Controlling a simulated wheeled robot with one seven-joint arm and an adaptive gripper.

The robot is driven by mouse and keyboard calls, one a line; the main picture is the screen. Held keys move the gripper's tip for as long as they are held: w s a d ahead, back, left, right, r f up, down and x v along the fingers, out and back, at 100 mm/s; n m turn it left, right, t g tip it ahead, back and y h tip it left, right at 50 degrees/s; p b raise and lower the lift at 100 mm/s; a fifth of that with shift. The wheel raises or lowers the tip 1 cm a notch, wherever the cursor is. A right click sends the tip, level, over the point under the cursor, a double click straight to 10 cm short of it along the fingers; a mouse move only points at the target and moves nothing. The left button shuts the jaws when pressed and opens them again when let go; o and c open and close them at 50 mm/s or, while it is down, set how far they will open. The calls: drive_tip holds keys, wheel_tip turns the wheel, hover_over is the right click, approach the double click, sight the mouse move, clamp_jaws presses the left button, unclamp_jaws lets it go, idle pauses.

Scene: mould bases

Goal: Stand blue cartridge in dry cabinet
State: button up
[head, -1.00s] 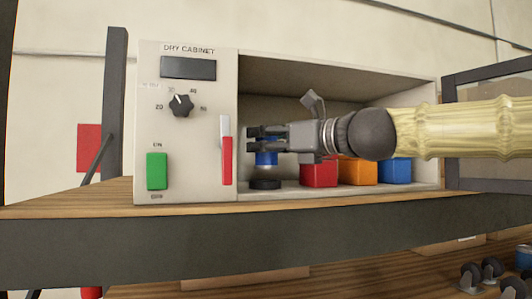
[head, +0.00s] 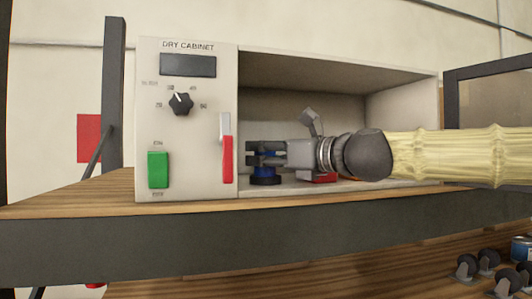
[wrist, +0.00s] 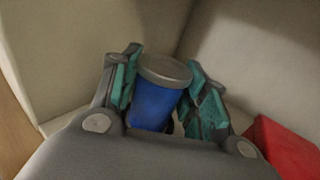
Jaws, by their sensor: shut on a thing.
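The blue cartridge (head: 264,170) is upright inside the dry cabinet (head: 187,120), near the left wall of its open chamber. In the wrist view the cartridge (wrist: 154,103) has a grey round top and sits between the green pads of my gripper (wrist: 167,92). My gripper (head: 265,154) is shut on it, reaching in level from the right. A low black round base (head: 265,181) is on the cabinet floor directly under the cartridge. I cannot tell whether the cartridge's bottom touches it, and the wrist view hides it.
A red block (head: 325,178) is on the cabinet floor right of the cartridge, partly behind my gripper; it also shows in the wrist view (wrist: 282,150). The cabinet's ceiling (head: 330,75) is above my arm. An open door (head: 490,90) stands at the right.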

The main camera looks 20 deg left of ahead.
drive_tip(key=o, duration=1.1)
drive_tip(key=b+v, duration=0.4)
drive_tip(key=v, duration=0.8)
